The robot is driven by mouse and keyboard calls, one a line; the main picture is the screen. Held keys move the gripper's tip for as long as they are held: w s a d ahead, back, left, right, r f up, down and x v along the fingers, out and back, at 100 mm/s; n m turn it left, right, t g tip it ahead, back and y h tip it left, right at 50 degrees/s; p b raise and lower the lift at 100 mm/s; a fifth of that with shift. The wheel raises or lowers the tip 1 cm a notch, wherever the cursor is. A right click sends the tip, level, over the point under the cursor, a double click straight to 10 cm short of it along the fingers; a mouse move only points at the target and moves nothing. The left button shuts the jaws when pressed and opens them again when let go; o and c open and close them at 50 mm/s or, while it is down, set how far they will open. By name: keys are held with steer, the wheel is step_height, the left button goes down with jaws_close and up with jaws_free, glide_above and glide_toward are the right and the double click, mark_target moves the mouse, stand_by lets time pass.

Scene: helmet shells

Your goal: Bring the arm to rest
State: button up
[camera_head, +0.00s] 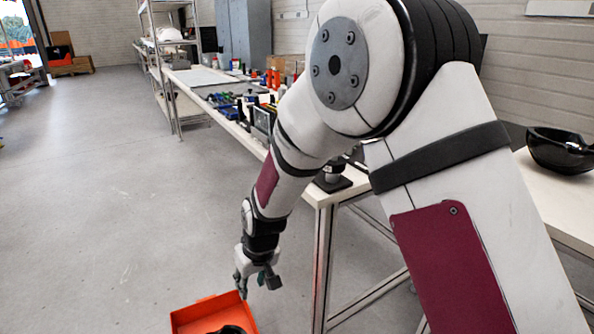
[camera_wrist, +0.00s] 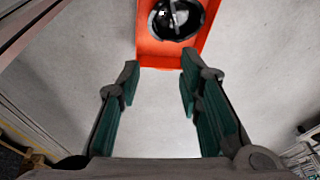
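My gripper (camera_head: 256,276) hangs from my arm beside the workbench, above an orange bin at the bottom of the head view. In the wrist view my gripper (camera_wrist: 160,80) has its two green-padded fingers spread wide with nothing between them. A black glossy helmet shell (camera_wrist: 176,18) lies in the orange bin (camera_wrist: 160,62), just beyond the fingertips in the picture. In the head view only the upper part of the bin (camera_head: 186,318) and a bit of the dark shell (camera_head: 232,329) show; the rest is cut off by the frame's edge.
Another black shell (camera_head: 560,150) rests on a table (camera_head: 565,205) at the right. A long workbench (camera_head: 240,132) carries tools and several small items. Metal shelves (camera_head: 165,60) and a grey cabinet (camera_head: 244,35) stand behind. The floor (camera_head: 100,200) at the left is clear.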

steer(key=s+d+r+m+h, duration=0.1)
steer(key=s+d+r+m, duration=0.1)
steer(key=s+d+r, duration=0.6)
steer(key=s+d+r+m, duration=0.1)
steer(key=s+d+r, duration=0.2)
steer(key=d+r, duration=0.75)
steer(key=s+d+r+m+g, duration=0.15)
steer(key=s+d, duration=0.25)
steer(key=s, duration=0.4)
steer(key=s+d+r+m+h, duration=0.1)
steer(key=s+d+r, duration=0.15)
steer(key=s, duration=0.55)
steer(key=s+d+r+m, duration=0.15)
steer(key=s+d, duration=0.25)
steer(key=s, duration=0.4)
step_height(320, 180, up, 30)
steer(key=t+p, duration=0.3)
steer(key=p, duration=2.5)
steer(key=shift+w+d+t, duration=0.2)
steer(key=shift+d+t, duration=0.15)
steer(key=shift+d, duration=0.1)
